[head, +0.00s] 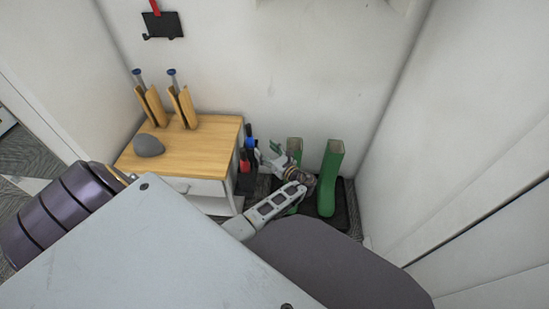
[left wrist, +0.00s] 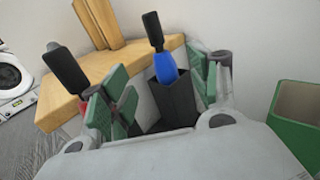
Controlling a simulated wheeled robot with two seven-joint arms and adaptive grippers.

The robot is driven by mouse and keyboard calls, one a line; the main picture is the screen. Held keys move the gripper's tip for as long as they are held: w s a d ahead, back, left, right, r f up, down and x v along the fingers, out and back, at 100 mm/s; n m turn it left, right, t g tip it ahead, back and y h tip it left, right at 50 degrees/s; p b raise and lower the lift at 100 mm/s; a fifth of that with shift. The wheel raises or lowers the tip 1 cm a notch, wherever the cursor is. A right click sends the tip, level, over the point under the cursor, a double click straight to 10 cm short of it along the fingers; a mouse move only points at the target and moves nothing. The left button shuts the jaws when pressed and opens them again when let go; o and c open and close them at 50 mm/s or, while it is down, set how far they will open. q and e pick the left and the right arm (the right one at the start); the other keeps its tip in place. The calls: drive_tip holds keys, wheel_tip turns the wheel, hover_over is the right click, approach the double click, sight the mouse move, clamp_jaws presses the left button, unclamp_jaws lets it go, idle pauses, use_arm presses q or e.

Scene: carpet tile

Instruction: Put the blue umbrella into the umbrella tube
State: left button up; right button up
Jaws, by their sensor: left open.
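The blue umbrella (left wrist: 165,66) has a black handle and stands upright, slightly tilted, with its lower part inside the dark square umbrella tube (left wrist: 176,103). In the head view the blue umbrella (head: 249,143) and tube (head: 247,184) show just right of the wooden cabinet. My left gripper (head: 273,154) is just right of them. In the left wrist view its green-padded fingers (left wrist: 158,88) are spread, with the umbrella and tube showing between them, apparently untouched. The umbrella's lower end is hidden. My right gripper is not in view.
A red umbrella (left wrist: 68,72) with a black handle is beside the blue one, partly hidden by a finger. The cabinet (head: 190,154) holds a grey rounded object (head: 148,146) and wooden stands (head: 183,108).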

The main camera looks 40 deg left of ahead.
use_arm(q)
drive_tip(key=shift+f, duration=0.1)
drive_tip(key=s+d+f+n+t+h, duration=0.1)
drive_tip(key=s+d+f+n+h, duration=0.35)
drive_tip(key=d+h, duration=0.2)
drive_tip(key=s+d+f+n+t+h, duration=0.1)
drive_tip(key=s+d+f+n+h, duration=0.35)
drive_tip(key=s+d+h, duration=0.2)
drive_tip(key=s+d+r+n+h, duration=0.1)
drive_tip(key=s+d+n+h, duration=0.3)
drive_tip(key=d, duration=0.4)
drive_tip(key=s+d+r+n+h, duration=0.1)
drive_tip(key=s+d+n+h, duration=0.3)
drive_tip(key=s+d+n, duration=0.2)
drive_tip(key=s+d, duration=0.2)
drive_tip(key=d, duration=0.1)
drive_tip(key=shift+r+g, duration=0.25)
drive_tip(key=shift+g, duration=0.05)
drive_tip(key=shift+d, duration=0.1)
